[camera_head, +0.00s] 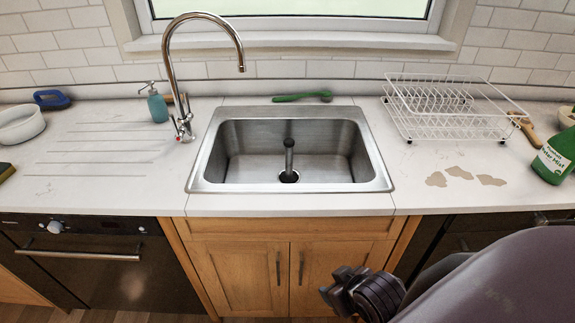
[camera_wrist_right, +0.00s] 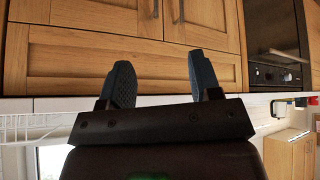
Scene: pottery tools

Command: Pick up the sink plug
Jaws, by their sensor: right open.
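The sink plug (camera_head: 289,158) is a dark stem with a rounded top, standing upright over the drain in the middle of the steel sink (camera_head: 240,185). Its lower end is at the drain; I cannot tell how deep it sits. My right gripper (camera_head: 335,283) is low in front of the wooden cupboard, below the counter edge and apart from the plug. In the right wrist view, the right gripper (camera_wrist_right: 160,80) is open with nothing between its fingers, facing the cupboard doors. My left gripper is not in view.
A curved tap (camera_head: 172,60) rises at the sink's back left, beside a teal soap bottle (camera_head: 157,104). A green brush (camera_head: 302,97) lies behind the sink. A white dish rack (camera_head: 450,110) and green bottle (camera_head: 552,160) stand right. The sink's front counter edge (camera_head: 290,204) is clear.

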